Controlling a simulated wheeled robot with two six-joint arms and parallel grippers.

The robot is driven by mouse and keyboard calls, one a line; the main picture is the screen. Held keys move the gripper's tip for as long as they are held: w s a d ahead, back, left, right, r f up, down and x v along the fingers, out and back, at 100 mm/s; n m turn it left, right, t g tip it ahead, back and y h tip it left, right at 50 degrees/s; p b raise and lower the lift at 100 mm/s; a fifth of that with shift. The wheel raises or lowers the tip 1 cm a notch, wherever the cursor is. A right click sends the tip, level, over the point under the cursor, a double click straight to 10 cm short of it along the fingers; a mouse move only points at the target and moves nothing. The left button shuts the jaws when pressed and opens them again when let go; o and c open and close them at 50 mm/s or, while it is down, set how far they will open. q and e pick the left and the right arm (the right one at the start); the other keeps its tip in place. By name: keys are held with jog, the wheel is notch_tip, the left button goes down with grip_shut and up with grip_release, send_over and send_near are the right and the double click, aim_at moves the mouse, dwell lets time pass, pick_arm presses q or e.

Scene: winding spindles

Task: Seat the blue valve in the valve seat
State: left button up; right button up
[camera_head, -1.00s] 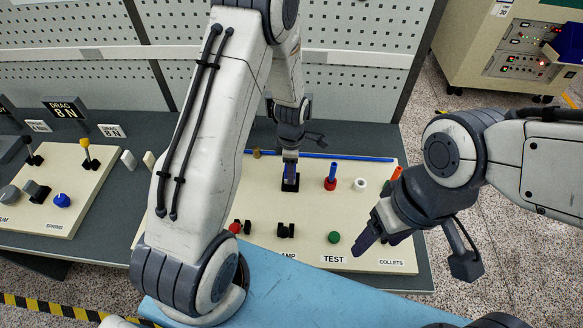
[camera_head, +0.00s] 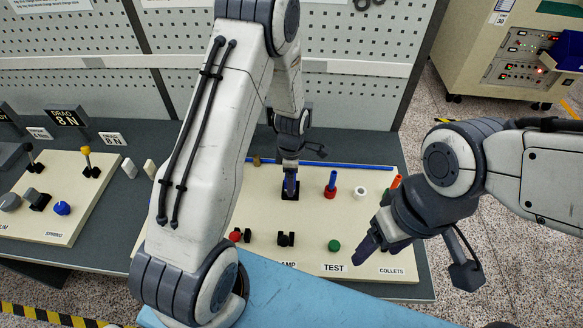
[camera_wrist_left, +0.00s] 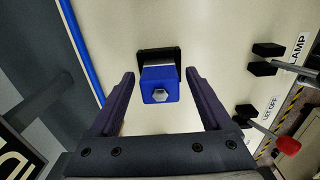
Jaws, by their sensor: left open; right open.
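The blue valve (camera_wrist_left: 161,86) shows in the left wrist view as a blue block with a silver hex head, between my left gripper's fingers. A black square seat (camera_wrist_left: 145,56) lies right behind it. I cannot tell how deep the valve sits. In the head view the black seat (camera_head: 290,193) is on the cream panel under my left gripper (camera_head: 290,178), whose fingers largely hide the valve. My left gripper also shows in the left wrist view (camera_wrist_left: 160,98), open, with gaps on both sides of the valve. My right gripper (camera_head: 367,246) is open and empty over the panel's right end.
A red collet (camera_head: 330,192) holding a blue rod, a white ring (camera_head: 360,192) and an orange rod (camera_head: 395,182) stand to the right. A green button (camera_head: 334,246) and black clamp (camera_head: 285,239) are in front. A blue rail (camera_head: 350,165) runs behind.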

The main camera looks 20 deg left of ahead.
pick_arm(q)
notch_tip(320, 180, up, 11)
jog(key=b, duration=0.2)
jog(key=shift+r+b, duration=0.15)
jog(key=shift+b, duration=0.15)
jog(key=s+d+r+m, duration=0.7)
jog(key=s+d+m, duration=0.3)
jog(key=m, duration=0.3)
jog(key=s+d+r+m+h, duration=0.1)
jog(key=s+d+m, duration=0.3)
jog(key=s+m, duration=0.9)
jog(key=r+m, duration=0.1)
jog(key=m, duration=0.1)
jog(key=shift+s+m, duration=0.3)
jog(key=shift+s, duration=0.1)
jog(key=shift+r, duration=0.1)
jog(key=shift+f+b, duration=0.75)
